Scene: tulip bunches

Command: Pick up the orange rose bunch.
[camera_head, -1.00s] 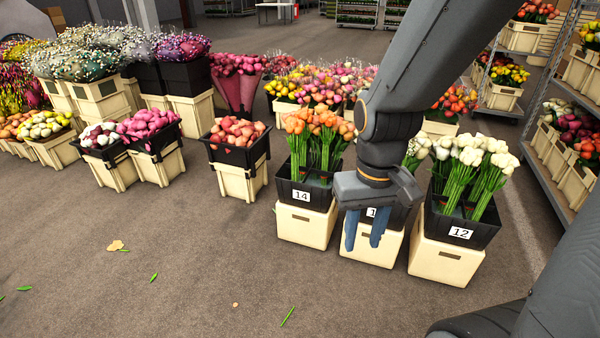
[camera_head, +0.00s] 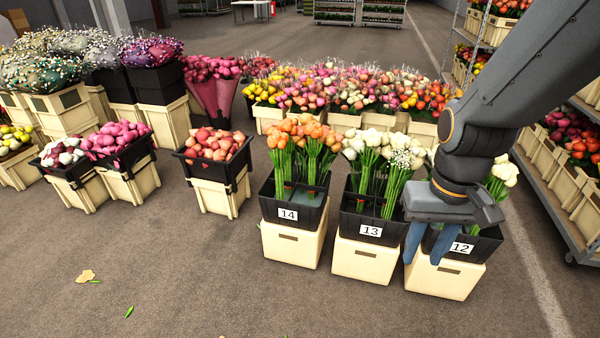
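The orange flowers (camera_head: 316,134) stand upright on green stems in the black bin numbered 14 (camera_head: 288,211). They appear as two bunches side by side, with the other orange bunch (camera_head: 283,134) on the left. My gripper (camera_head: 427,255) points down in front of the bin numbered 12 (camera_head: 484,248), to the right of and well apart from the orange flowers. Its two blue fingers are apart with nothing visible between them. My gripper and arm hide part of bin 12 and its white flowers (camera_head: 503,172).
The bin numbered 13 (camera_head: 371,229) with white flowers stands between bin 14 and my gripper. A bin of peach flowers (camera_head: 213,145) is left of bin 14. A metal rack (camera_head: 560,220) stands at right. The front floor is mostly clear.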

